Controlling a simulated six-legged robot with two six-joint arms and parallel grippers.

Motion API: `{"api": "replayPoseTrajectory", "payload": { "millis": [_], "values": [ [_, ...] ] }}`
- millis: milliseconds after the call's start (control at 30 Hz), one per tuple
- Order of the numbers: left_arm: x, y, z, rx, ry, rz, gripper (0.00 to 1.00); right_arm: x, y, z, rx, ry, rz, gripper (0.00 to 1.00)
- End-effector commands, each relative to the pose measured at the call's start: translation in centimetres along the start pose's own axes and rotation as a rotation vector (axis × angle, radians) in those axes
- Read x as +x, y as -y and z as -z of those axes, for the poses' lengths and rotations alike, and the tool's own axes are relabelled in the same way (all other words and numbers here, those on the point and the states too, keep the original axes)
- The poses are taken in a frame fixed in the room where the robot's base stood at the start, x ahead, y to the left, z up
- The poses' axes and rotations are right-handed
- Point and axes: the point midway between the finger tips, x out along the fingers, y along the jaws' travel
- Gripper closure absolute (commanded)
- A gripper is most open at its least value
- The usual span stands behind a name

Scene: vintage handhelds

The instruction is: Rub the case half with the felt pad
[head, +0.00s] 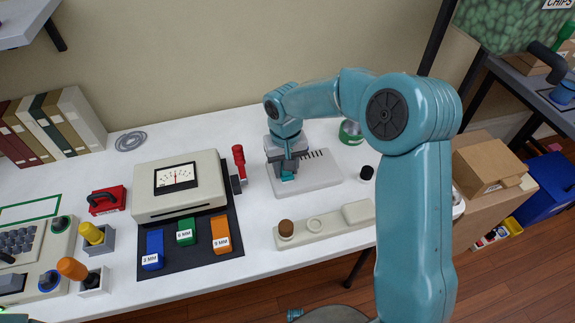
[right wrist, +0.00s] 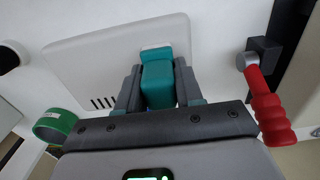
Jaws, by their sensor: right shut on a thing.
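The case half (head: 325,178) is a pale grey plate with rounded corners and a row of dark slots, lying flat on the white table. In the right wrist view the case half (right wrist: 85,58) spans the upper part. My right gripper (head: 287,174) is above its left part, fingers pointing down. It is shut on the teal block of the felt pad (right wrist: 157,85); a pale layer shows at the block's far end, against or just above the case surface. I cannot tell if they touch.
A red-handled tool (head: 239,158) stands close left of the case half, beside a meter box (head: 178,184). A green ring (head: 351,132) and a black knob (head: 366,173) are to the right. A pale strip with a brown knob (head: 320,226) lies in front.

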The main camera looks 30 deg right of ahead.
Motion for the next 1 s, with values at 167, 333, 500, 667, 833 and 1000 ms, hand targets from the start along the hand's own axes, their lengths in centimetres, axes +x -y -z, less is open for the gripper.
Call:
{"api": "replayPoseTrajectory", "payload": {
  "millis": [167, 333, 500, 667, 833, 1000],
  "values": [
    [0.0, 0.0, 0.0, 0.000, 0.000, 0.000, 0.57, 0.1, -1.2, -0.1, 0.001, 0.004, -0.001, 1.00],
    [0.0, 0.0, 0.0, 0.000, 0.000, 0.000, 0.57, 0.0, -3.0, -0.3, 0.002, 0.003, -0.001, 1.00],
    [-0.1, 0.0, 0.0, 0.000, 0.000, 0.000, 0.57, 0.0, -4.6, -0.4, 0.002, 0.004, -0.001, 1.00],
    [-0.1, 0.0, 0.0, 0.000, 0.000, 0.000, 0.57, -0.1, -5.4, -0.4, 0.000, 0.003, 0.000, 1.00],
    [-0.1, 0.0, 0.0, 0.000, 0.000, 0.000, 0.57, -0.1, -5.4, -0.4, -0.001, 0.002, 0.000, 1.00],
    [-0.2, -0.1, 0.0, 0.000, 0.000, 0.000, 0.57, -0.3, -5.4, -0.4, -0.001, 0.001, 0.000, 1.00]
  ]
}}
